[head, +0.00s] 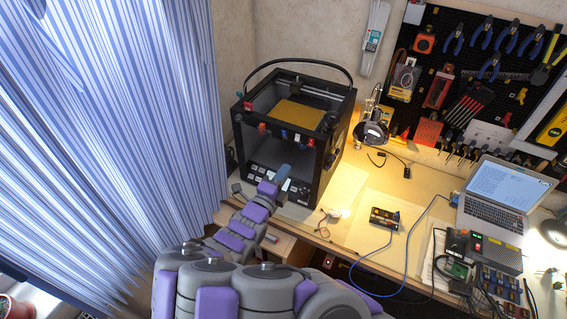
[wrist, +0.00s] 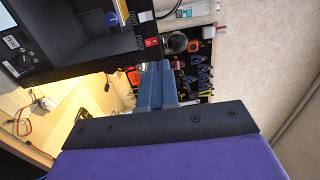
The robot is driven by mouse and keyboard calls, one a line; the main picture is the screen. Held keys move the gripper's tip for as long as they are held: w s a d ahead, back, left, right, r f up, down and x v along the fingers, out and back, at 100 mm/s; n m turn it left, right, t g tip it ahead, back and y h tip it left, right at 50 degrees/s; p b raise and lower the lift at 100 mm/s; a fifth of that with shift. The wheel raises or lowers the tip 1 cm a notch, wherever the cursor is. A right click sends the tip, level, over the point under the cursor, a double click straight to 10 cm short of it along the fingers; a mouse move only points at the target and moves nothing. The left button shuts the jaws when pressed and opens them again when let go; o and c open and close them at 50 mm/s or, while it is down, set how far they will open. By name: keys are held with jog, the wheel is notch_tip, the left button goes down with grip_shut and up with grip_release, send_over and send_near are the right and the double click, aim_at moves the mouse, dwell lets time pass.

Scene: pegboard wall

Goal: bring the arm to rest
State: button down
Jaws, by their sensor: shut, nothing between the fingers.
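My arm, grey with purple pads, reaches up from the bottom middle of the head view toward the black 3D printer (head: 293,125). My gripper (head: 280,174), with blue-grey fingers, is in front of the printer's lower front, near its control panel. I cannot tell from the head view whether it touches the printer. In the wrist view my gripper (wrist: 155,84) shows its two fingers together with nothing between them. The printer's dark body (wrist: 70,45) fills the upper left of that view.
A wooden workbench (head: 345,232) holds a small black-and-yellow device (head: 384,218), a lamp (head: 371,131) and a laptop (head: 497,197). A pegboard (head: 470,75) with tools hangs behind. A striped blue curtain (head: 120,110) hangs at the left. A blue cable crosses the bench's front edge.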

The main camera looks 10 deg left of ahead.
jog(key=s+d+r+m+g+h+b, duration=0.15)
jog(key=d+r+m+g+h, duration=0.3)
jog(key=d+m, duration=0.5)
jog(key=s+d+r+m+g+h+b, duration=0.1)
jog(key=s+d+r+m+g+h, duration=0.15)
jog(key=d+r+m+h, duration=0.65)
jog(key=s+d+f+m+g+y+b, duration=0.1)
jog(key=s+d+f+m+g+y, duration=0.15)
jog(key=s+d+m+g, duration=0.45)
jog(key=s+d+f+m+g+y+b, duration=0.1)
jog(key=s+d+m+g+y, duration=0.15)
jog(key=s+d+m, duration=0.45)
jog(key=s+d+f+m+g+y+b, duration=0.25)
jog(key=s+f+m+y, duration=0.3)
jog(key=s+m, duration=0.35)
jog(key=s+a+f+m+y+b, duration=0.2)
jog(key=s+a+m+y, duration=0.6)
jog(key=s+a, duration=0.3)
jog(key=shift+s+a+f+y, duration=0.3)
jog(key=shift+s+a+y, duration=0.1)
jog(key=shift+a+y, duration=0.3)
jog(key=shift+a+m, duration=0.1)
jog(key=shift+m, duration=0.15)
